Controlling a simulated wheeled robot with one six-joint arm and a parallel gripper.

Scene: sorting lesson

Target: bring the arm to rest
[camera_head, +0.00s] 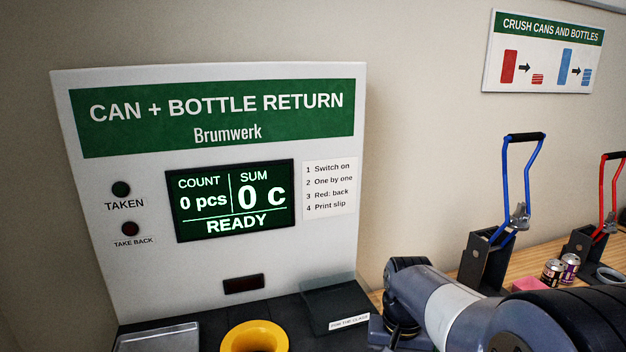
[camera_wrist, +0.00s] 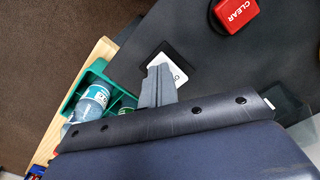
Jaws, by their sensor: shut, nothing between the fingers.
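My gripper (camera_wrist: 158,84) shows in the wrist view with its grey fingers together and nothing between them. It is over a dark counter surface, beside a white label partly hidden behind the fingers. In the head view my arm reaches in from the lower right, in front of the wooden bench; the fingertips cannot be made out there.
The return machine (camera_head: 215,285) shows READY, 0 pcs and 0 c. A yellow ring (camera_head: 228,341) is at its front. Blue-handled (camera_head: 503,190) and red-handled (camera_head: 611,190) crushers and cans (camera_head: 551,271) stand right.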

